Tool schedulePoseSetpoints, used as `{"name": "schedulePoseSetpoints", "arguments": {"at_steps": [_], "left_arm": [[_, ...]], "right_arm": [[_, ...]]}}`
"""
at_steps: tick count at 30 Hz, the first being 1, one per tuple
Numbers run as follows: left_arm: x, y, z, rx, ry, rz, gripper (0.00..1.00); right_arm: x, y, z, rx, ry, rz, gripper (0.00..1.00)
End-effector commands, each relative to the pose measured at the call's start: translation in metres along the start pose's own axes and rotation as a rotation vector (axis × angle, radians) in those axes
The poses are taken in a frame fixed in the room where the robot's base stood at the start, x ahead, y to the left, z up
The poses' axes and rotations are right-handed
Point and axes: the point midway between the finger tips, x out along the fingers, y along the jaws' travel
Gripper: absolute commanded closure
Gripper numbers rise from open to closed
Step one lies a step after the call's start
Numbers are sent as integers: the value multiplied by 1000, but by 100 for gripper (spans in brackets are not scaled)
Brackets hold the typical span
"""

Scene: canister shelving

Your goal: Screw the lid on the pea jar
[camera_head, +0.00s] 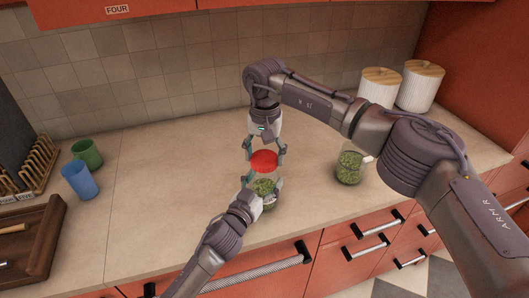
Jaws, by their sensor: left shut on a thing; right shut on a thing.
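A clear jar of green peas (263,187) stands near the front edge of the counter, in the middle of the view. My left gripper (262,188) is shut on the jar from the front, and its fingers hide part of the glass. A red lid (264,161) is directly above the jar. My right gripper (265,151) comes down from above and is shut around the lid's sides. I cannot tell whether the lid touches the jar's rim.
Another jar with green contents (350,167) stands to the right, near my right arm. White ribbed canisters with wooden lids (420,88) stand at the back right. A blue cup (80,180), a green cup (87,154) and a wooden tray (48,232) are at the left. The counter (160,190) between is clear.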

Motion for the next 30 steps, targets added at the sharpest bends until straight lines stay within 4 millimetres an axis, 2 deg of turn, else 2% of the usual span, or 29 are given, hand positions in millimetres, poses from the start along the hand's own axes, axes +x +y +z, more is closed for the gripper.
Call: {"name": "schedulePoseSetpoints", "arguments": {"at_steps": [6, 30], "left_arm": [[0, 0, 0, 0, -1, 0, 87], [0, 0, 0, 0, -1, 0, 87]], "right_arm": [[12, 0, 0, 0, 0, 0, 42], [18, 0, 0, 0, 0, 1, 42]]}}
